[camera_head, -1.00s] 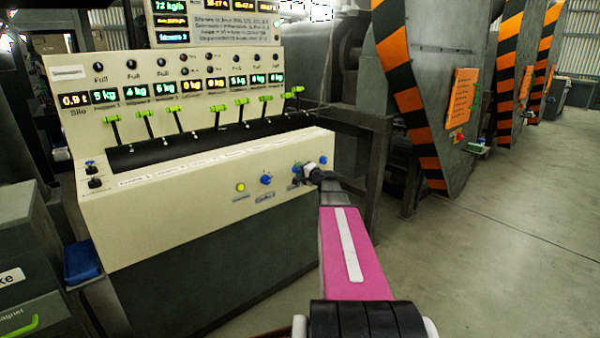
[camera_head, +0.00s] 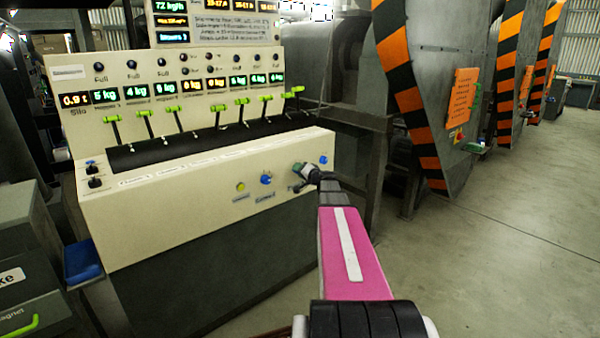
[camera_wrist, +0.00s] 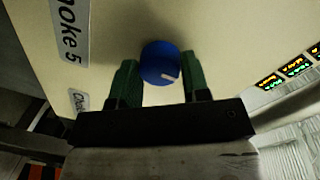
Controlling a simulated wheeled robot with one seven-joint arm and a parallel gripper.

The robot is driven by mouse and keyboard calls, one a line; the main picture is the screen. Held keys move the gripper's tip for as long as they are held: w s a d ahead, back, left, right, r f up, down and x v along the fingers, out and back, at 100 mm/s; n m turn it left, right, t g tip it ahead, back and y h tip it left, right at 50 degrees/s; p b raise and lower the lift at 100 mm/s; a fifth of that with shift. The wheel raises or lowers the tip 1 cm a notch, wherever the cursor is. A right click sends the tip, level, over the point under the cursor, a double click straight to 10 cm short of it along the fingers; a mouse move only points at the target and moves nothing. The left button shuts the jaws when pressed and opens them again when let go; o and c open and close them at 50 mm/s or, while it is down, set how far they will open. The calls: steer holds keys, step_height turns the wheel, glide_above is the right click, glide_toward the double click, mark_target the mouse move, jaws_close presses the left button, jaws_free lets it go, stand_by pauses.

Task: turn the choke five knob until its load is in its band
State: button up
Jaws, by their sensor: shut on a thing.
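The choke five knob (camera_wrist: 160,62) is a round blue knob with a white pointer mark, which points to the lower right in the wrist view. The "Choke 5" label (camera_wrist: 68,32) is on the panel left of it. My gripper (camera_head: 300,172) is at the front of the cream control panel (camera_head: 190,207). Its two green fingers stand on either side of the knob and are shut on it. In the head view my gripper hides most of this knob.
A yellow button (camera_head: 240,187) and blue knobs (camera_head: 266,179) (camera_head: 323,160) sit on the same panel front. Green-handled levers (camera_head: 173,110) and small digital displays (camera_head: 105,96) are above. Orange-striped machines (camera_head: 405,90) stand right. The floor there is clear.

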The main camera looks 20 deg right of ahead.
steer(key=shift+s, duration=0.1)
steer(key=o, duration=0.9)
steer(key=v, duration=1)
steer(key=shift+s+d, duration=0.1)
steer(key=shift+s, duration=0.25)
